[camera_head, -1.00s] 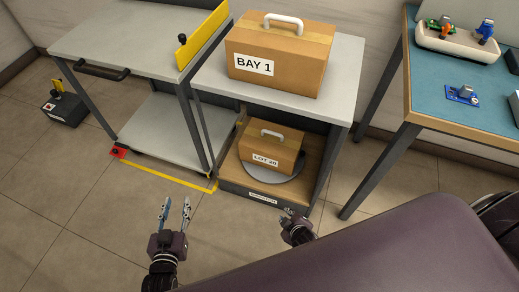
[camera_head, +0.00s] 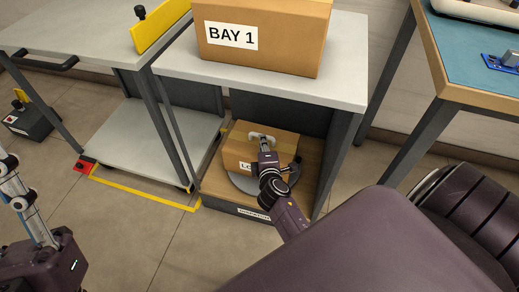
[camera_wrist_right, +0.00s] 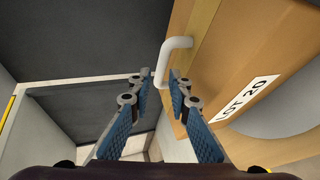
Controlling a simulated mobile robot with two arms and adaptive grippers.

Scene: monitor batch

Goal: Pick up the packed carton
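A brown carton labelled LOT 20 (camera_head: 236,155) sits on a grey round plate (camera_head: 243,184) in the lower bay. Its white handle (camera_head: 260,136) shows partly behind my right gripper. In the right wrist view the white handle (camera_wrist_right: 174,44) reaches down to between the two fingertips. My right gripper (camera_wrist_right: 160,75) is open there, with a gap between its blue-padded fingers; contact cannot be told. In the head view the right gripper (camera_head: 265,145) covers part of the carton's front. My left gripper (camera_head: 8,165) is at the left edge, its fingertips cut off.
A larger carton labelled BAY 1 (camera_head: 265,35) stands on the grey bench top (camera_head: 345,75) above. The bench's right leg (camera_head: 333,160) flanks the lower bay. A grey cart (camera_head: 85,40) with a yellow panel stands left, a blue-topped table (camera_head: 450,60) right.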

